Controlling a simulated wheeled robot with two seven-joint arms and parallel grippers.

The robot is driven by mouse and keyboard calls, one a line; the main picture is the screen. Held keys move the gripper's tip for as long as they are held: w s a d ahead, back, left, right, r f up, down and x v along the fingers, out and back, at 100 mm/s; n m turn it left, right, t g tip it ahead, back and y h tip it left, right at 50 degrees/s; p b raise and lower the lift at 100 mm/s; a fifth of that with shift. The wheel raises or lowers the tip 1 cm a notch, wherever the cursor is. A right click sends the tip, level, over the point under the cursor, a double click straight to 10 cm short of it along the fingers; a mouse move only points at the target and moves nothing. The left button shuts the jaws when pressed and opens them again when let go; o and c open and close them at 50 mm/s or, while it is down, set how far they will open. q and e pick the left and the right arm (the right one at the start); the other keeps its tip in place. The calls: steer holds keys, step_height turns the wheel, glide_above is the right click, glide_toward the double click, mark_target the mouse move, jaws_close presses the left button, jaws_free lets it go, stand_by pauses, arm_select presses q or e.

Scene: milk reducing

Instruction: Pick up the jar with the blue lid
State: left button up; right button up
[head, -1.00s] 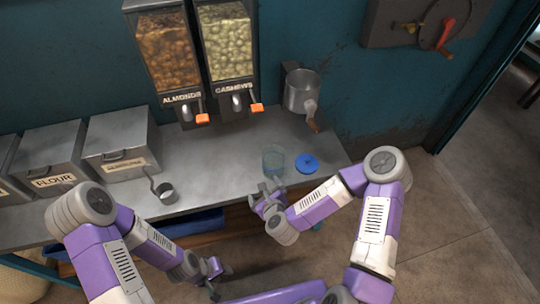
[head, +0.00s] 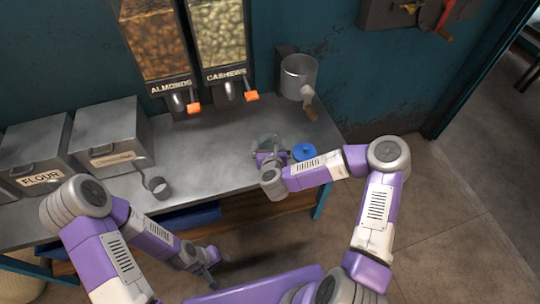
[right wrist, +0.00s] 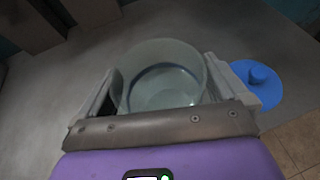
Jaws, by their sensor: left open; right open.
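A clear glass jar (head: 264,140) stands open on the metal counter, its top uncovered. It also shows in the right wrist view (right wrist: 166,55). A blue lid with a knob (head: 304,152) lies flat on the counter to the right of the jar, apart from it; it is also in the right wrist view (right wrist: 257,84). My right gripper (head: 270,157) is open at the jar, with one finger on either side of it in the right wrist view; contact cannot be told. My left gripper (head: 210,268) is open and empty in front of the counter, low down.
The metal counter (head: 205,150) is clear between the jar and a small metal scoop (head: 158,187). Lidded metal bins (head: 110,140) stand at the left. Nut dispensers (head: 222,45) and a metal grinder cup (head: 298,76) are on the back wall.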

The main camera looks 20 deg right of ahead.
steer(key=c, duration=0.8)
